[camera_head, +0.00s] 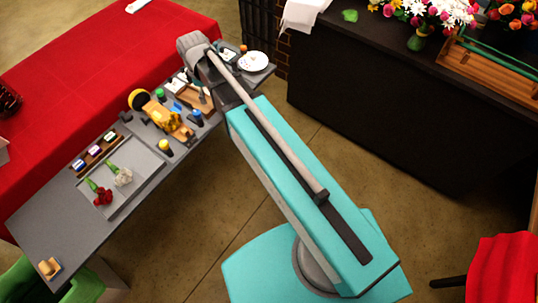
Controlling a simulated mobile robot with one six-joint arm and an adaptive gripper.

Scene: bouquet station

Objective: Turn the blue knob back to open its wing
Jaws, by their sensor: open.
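A small blue-topped knob (197,115) stands on the grey worktable, just right of a yellow and wooden fixture (170,122). Similar knobs with a yellow top (164,146) and a green top (160,94) stand around the fixture. The fixture's wings are too small to tell which is open or shut. My grey arm reaches over the far part of the table, above and behind the blue knob. My gripper cannot be made out; the arm and the clutter hide that spot.
A grey tray (150,163) with a red and a white flower lies nearer on the worktable (45,215). A wooden rack (97,155) of small jars stands beside it. A white plate (253,61) is at the far end. A red-covered table (100,60) runs along the left.

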